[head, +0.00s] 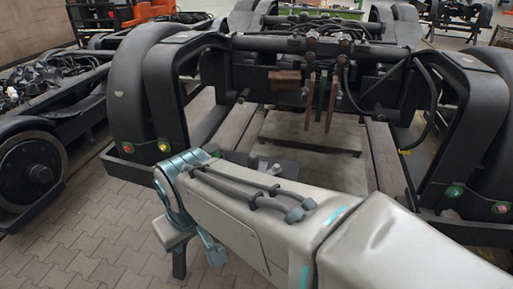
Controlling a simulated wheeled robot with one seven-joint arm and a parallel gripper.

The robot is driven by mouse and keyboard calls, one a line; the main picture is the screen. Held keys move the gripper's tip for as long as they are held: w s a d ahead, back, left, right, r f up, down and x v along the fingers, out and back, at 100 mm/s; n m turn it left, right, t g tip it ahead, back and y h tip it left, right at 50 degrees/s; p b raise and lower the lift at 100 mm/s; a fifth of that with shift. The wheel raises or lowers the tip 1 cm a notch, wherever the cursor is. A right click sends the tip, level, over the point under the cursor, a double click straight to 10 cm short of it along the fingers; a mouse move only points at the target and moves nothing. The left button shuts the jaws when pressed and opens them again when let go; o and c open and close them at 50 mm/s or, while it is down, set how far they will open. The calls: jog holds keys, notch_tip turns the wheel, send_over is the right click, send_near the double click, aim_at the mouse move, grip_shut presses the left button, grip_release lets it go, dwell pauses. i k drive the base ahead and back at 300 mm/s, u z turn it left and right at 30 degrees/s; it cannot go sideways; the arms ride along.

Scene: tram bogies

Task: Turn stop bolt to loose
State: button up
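A black tram bogie (160,92) fills the middle of the head view, with its end frame facing me. I cannot single out the stop bolt for sure. Short studs stick out of the frame at left (243,96) and at right (378,111). My arm reaches in from the lower right and ends at a teal wrist joint in front of the bogie's left side. A dark part below the wrist may be my gripper (179,262), but its fingertips are not clear. No contact with the bogie can be made out.
Green and red or yellow round fittings sit low on the left (164,146) and right (454,191) corners. Cables (432,100) hang on the right. Another bogie with a wheel (38,172) stands at left. Paved floor (85,235) is clear at lower left.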

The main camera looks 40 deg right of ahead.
aim_at(277, 169)
jog(key=z, duration=0.8)
jog(key=i, duration=0.95)
jog(key=z, duration=1.05)
